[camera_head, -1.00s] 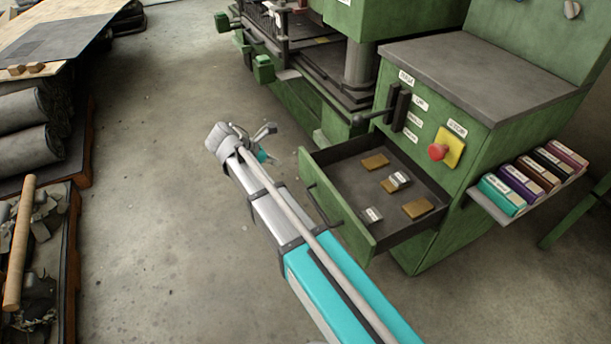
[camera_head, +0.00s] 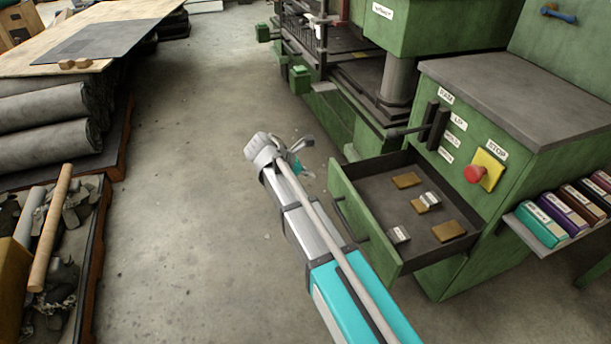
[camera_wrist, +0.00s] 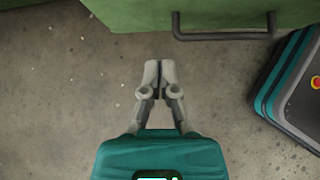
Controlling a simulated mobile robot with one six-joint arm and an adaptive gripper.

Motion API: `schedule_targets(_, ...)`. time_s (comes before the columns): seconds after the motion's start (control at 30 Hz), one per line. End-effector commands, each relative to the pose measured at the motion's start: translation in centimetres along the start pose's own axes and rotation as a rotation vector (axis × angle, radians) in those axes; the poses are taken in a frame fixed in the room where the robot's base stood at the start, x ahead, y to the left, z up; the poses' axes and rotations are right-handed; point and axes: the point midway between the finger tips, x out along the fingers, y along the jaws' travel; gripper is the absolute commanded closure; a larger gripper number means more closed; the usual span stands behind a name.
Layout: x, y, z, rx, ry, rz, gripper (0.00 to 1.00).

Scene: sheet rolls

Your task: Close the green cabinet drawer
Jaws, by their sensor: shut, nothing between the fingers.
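The green cabinet (camera_head: 475,165) stands at the right in the head view. Its drawer (camera_head: 368,227) is pulled well out, with wooden blocks and small labelled pieces inside. The drawer front carries a dark bar handle (camera_head: 350,220). In the wrist view the green drawer front (camera_wrist: 200,14) runs along the top, with its handle (camera_wrist: 225,36) at upper right. My gripper (camera_wrist: 159,62) is shut and empty. Its tips point toward the drawer front and look a little apart from it, left of the handle. In the head view my gripper (camera_head: 303,145) is partly hidden by my wrist.
A shelf with labelled boxes (camera_head: 560,215) juts from the cabinet's right side. A green machine (camera_head: 350,95) stands behind. Grey sheet rolls (camera_head: 45,130) and a scrap tray (camera_head: 88,270) lie at the left. The concrete floor (camera_head: 190,200) between is clear.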

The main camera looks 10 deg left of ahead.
Motion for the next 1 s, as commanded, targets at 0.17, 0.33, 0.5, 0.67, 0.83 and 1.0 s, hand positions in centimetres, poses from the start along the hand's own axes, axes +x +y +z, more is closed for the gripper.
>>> schedule_targets(0.17,2.3,0.0,-0.3,-0.001,0.000,0.001,1.00)
schedule_targets(0.33,4.2,0.0,-0.3,0.001,0.000,0.000,1.00)
schedule_targets(0.5,6.0,0.0,-0.3,0.000,0.000,0.001,1.00)
schedule_targets(0.67,7.7,0.0,-0.3,0.000,0.000,0.001,1.00)
schedule_targets(0.83,8.9,0.0,1.6,0.000,0.000,0.000,1.00)
schedule_targets(1.0,9.8,0.0,2.5,0.000,0.000,0.001,1.00)
